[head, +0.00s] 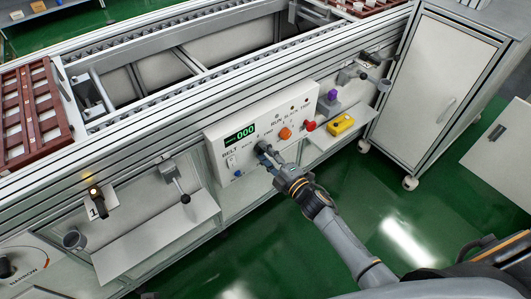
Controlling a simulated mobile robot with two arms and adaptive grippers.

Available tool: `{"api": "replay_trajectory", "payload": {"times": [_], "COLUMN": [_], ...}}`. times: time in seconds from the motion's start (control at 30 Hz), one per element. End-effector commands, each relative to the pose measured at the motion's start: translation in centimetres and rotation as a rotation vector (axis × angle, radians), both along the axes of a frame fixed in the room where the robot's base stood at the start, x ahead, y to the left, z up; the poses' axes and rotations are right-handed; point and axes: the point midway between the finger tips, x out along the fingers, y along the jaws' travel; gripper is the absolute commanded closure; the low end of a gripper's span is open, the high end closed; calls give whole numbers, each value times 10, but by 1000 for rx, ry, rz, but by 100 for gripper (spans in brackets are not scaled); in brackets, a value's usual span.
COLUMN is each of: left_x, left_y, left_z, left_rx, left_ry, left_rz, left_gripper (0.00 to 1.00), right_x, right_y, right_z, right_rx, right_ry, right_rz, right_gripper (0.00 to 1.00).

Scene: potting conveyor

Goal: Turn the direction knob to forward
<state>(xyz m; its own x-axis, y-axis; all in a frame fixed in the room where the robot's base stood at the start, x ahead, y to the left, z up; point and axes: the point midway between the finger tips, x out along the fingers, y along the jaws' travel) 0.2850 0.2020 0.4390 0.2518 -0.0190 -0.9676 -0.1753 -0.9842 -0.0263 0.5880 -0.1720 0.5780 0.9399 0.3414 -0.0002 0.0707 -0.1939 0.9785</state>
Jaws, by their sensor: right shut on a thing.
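The control panel (215,139) is a white box on the front of the conveyor frame. It has a green display (239,134) reading 000, a label BELT and several knobs and buttons. My right gripper (264,152) is at the lower middle of the panel, its fingers shut on a dark knob (262,146). The fingers hide most of that knob, so its pointer and setting cannot be read. I cannot tell for sure that it is the direction knob. My left gripper is not in view.
An orange knob (285,133) and a red button (309,126) sit right of the gripper. A yellow box (341,124) stands on a small shelf at the right. A lever (179,184) hangs left of the panel. A white cabinet (437,90) stands at the right.

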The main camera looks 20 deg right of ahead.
Motion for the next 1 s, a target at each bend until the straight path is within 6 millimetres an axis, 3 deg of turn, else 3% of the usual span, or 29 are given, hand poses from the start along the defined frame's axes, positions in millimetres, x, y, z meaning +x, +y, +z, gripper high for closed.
{"api": "replay_trajectory", "payload": {"times": [0.37, 0.4, 0.5, 0.83, 1.0], "left_x": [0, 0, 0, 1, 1], "left_y": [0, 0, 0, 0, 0], "left_z": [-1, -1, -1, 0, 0], "left_rx": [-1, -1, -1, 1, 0], "left_ry": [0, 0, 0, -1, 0], "left_rz": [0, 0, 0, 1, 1], "left_gripper": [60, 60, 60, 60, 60], "right_x": [0, 0, 0, -2, -21], "right_y": [-1, -1, -1, -1, -8], "right_z": [-1, -1, -1, -1, -1], "right_rx": [6, 6, 5, 4, 4], "right_ry": [4, 4, 3, 3, 4], "right_rz": [-2, -2, -2, -1, -1], "right_gripper": [97, 59, 42, 42, 42]}}
